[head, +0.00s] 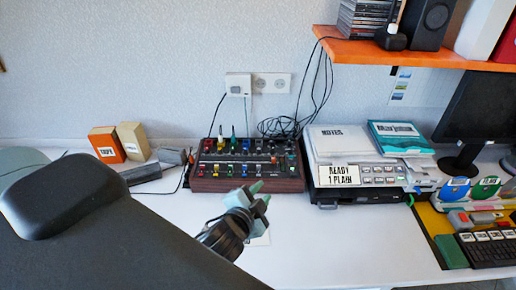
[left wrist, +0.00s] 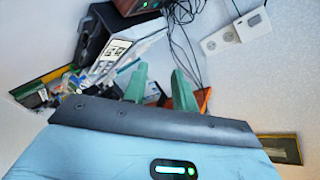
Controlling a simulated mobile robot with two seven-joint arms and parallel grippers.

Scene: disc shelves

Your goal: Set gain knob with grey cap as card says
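A wood-sided mixer panel (head: 245,184) stands on the white table near the wall, with rows of small knobs in several colours. I cannot tell which knob has the grey cap, nor any knob's setting. A white card (head: 262,239) lies on the table in front of the panel, partly hidden behind my left gripper; no writing on it is readable. My left gripper (head: 257,196) is in front of the panel, apart from it, with its green fingers spread and nothing between them. The fingers also show apart in the left wrist view (left wrist: 160,86). My right gripper is not in view.
An orange box (head: 107,144) and a beige box (head: 134,141) stand at left. Cables hang by the wall socket (head: 271,83). An orange shelf (head: 400,54) overhangs at right. The front table is clear.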

